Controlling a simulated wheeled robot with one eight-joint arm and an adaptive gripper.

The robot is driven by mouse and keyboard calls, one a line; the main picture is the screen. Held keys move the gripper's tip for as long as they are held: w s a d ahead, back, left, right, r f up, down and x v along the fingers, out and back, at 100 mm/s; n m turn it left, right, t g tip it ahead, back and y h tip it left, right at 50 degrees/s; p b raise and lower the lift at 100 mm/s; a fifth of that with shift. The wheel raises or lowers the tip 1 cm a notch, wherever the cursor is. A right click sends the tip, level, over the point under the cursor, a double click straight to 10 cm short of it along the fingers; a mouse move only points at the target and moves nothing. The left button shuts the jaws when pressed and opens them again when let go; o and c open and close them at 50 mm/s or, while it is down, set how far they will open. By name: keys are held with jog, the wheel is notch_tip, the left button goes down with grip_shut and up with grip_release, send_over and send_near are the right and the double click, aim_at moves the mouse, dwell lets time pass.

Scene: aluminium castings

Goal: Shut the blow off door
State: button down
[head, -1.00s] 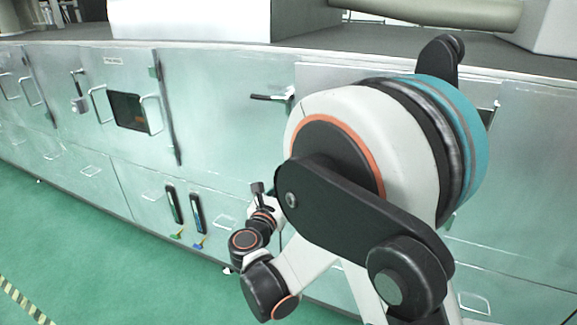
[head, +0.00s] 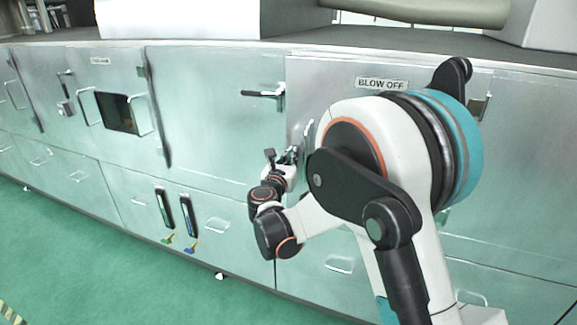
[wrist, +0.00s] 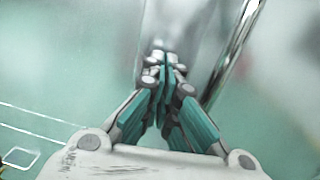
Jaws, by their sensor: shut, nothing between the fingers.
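The blow off door (head: 345,100) is a pale green metal panel below the counter, with a "BLOW OFF" label at its top. My arm covers much of it, and I cannot tell how far it stands open. Its upright bar handle (head: 309,136) is near its left edge. My gripper (head: 291,156) is shut and empty, low by that left edge and just left of the handle. In the wrist view the closed fingertips (wrist: 164,62) point at a pale metal surface, with a shiny upright bar (wrist: 232,50) to their right. Contact cannot be told.
A black lever latch (head: 263,93) sticks out left of the door's edge. Further left is a door with a dark window (head: 120,112) and handles. Lower drawers have handles (head: 339,264). The green floor (head: 90,270) at the lower left is clear.

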jog(key=shift+w, duration=0.1)
jog(key=w+d+m+h, duration=0.1)
jog(key=w+h, duration=0.1)
jog(key=w, duration=0.4)
jog(key=shift+d+r+m+g, duration=0.15)
jog(key=shift+r+m+g, duration=0.15)
jog(key=shift+g, duration=0.1)
jog(key=shift+d, duration=0.1)
